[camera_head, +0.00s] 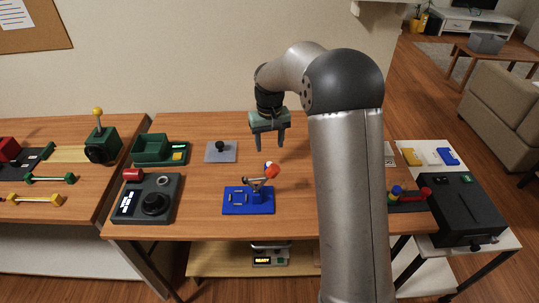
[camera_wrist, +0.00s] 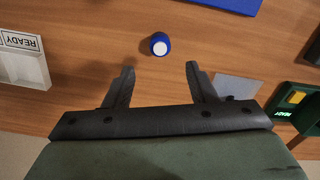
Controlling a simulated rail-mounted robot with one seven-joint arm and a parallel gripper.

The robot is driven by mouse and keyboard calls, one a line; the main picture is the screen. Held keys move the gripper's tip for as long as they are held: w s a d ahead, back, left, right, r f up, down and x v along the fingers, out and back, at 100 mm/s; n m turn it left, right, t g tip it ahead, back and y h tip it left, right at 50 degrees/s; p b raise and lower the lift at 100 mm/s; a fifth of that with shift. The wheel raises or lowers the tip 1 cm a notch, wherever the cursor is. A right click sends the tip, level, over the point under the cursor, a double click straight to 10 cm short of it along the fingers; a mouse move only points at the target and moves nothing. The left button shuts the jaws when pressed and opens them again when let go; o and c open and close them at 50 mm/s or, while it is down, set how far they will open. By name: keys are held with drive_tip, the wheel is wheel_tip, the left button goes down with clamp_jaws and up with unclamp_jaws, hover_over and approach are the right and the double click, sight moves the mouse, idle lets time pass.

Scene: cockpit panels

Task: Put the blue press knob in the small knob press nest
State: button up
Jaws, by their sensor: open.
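The blue press knob (camera_wrist: 160,44), a short blue cylinder with a white top, stands on the wooden table in the wrist view. In the head view a small blue-and-white bit of it (camera_head: 267,165) shows behind the lever of the blue press. My gripper (camera_head: 270,147) is open and empty above the table, pointing down. In the wrist view the knob lies just beyond the gap between my open fingers (camera_wrist: 160,68), roughly centred. The blue press (camera_head: 235,209) has a flat base and a raised lever with a red ball. I cannot make out clearly which part is the small knob nest.
A grey plate with a black knob (camera_head: 221,148) lies left of my gripper. A green box (camera_head: 152,150) and a dark control box (camera_head: 155,200) stand further left. A white READY box (camera_wrist: 25,65) shows in the wrist view. Bare wood surrounds the knob.

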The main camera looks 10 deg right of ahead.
drive_tip(key=s+r, duration=0.3)
drive_tip(key=s, duration=0.5)
drive_tip(key=s+r, duration=0.4)
drive_tip(key=s, duration=0.5)
drive_tip(key=shift+s+a, duration=0.2)
drive_tip(key=shift+s, duration=0.05)
drive_tip(key=shift+o, duration=0.4)
drive_tip(key=s+f, duration=0.3)
drive_tip(key=s, duration=1.3)
drive_tip(key=shift+s+f, duration=0.2)
drive_tip(key=shift+s, duration=0.2)
drive_tip(key=shift+d, duration=0.1)
